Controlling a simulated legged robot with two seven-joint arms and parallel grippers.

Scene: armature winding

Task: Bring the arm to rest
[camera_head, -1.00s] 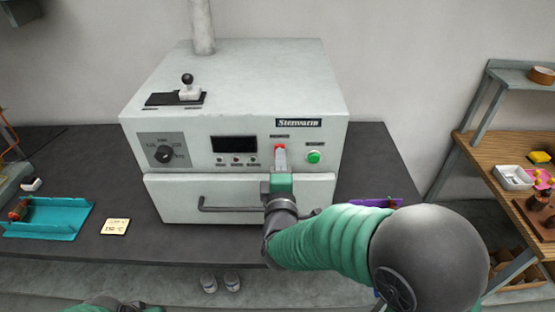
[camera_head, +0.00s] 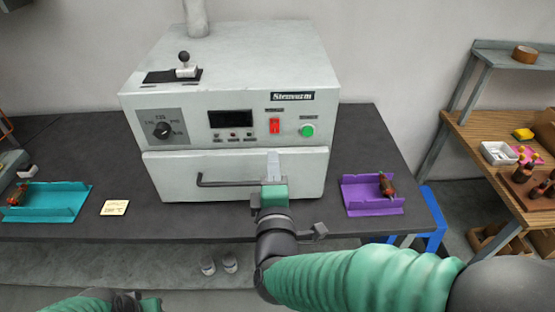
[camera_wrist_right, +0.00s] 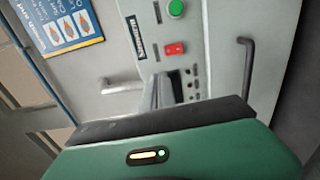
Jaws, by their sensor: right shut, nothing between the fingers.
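My right arm reaches in from the lower right in the head view. Its gripper (camera_head: 274,165) is shut and empty, pointing at the front of the white oven (camera_head: 235,175), over the drawer's front near the right end of the handle (camera_head: 228,181). Whether it touches the oven I cannot tell. In the right wrist view the shut fingers (camera_wrist_right: 165,92) point toward the oven front, with the red switch (camera_wrist_right: 175,48) and green button (camera_wrist_right: 176,8) beyond. At the bottom left edge of the head view, part of my left arm shows, its gripper too cut off to read.
A purple tray (camera_head: 356,196) with an armature (camera_head: 386,185) lies right of the oven. A teal tray (camera_head: 68,196) with another armature (camera_head: 19,194) lies left, near a yellow note (camera_head: 115,208). A wooden shelf (camera_head: 470,130) stands at the right.

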